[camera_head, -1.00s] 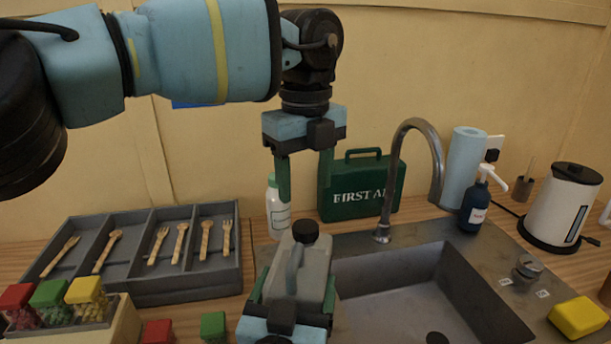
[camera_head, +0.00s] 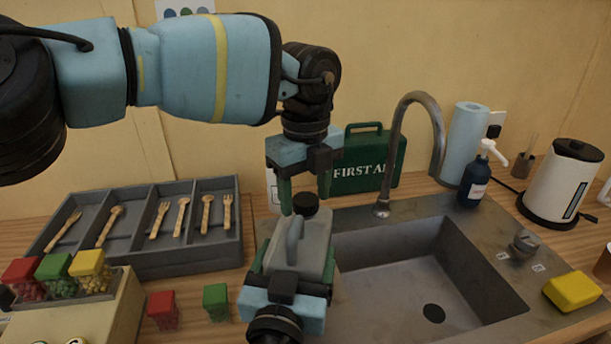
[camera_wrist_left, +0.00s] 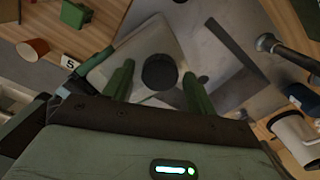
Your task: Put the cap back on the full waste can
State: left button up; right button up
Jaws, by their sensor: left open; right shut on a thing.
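The waste can (camera_head: 312,250) is a grey jerrycan with a moulded handle, held upright at the sink's left edge. A round black cap (camera_head: 306,203) sits at the top of its neck; whether it is threaded tight cannot be told. My right gripper (camera_head: 290,272) is shut on the can from the front. My left gripper (camera_head: 305,190) is open, pointing down just above the cap. In the left wrist view, the cap (camera_wrist_left: 160,71) lies between the green fingertips (camera_wrist_left: 157,78), with a gap on both sides.
The sink (camera_head: 420,270) and its tall tap (camera_head: 440,150) are right of the can. A green first-aid box (camera_head: 370,165) stands behind. A grey cutlery tray (camera_head: 140,265) is at left, with coloured-lidded sweet jars (camera_head: 90,270) in front. A yellow sponge (camera_head: 573,291) lies at right.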

pick_arm(q)
jog(key=shift+f, duration=0.2)
jog(key=c, duration=1)
jog(key=m, duration=2.5)
jog(key=shift+m, duration=0.4)
jog(key=o, duration=1.1)
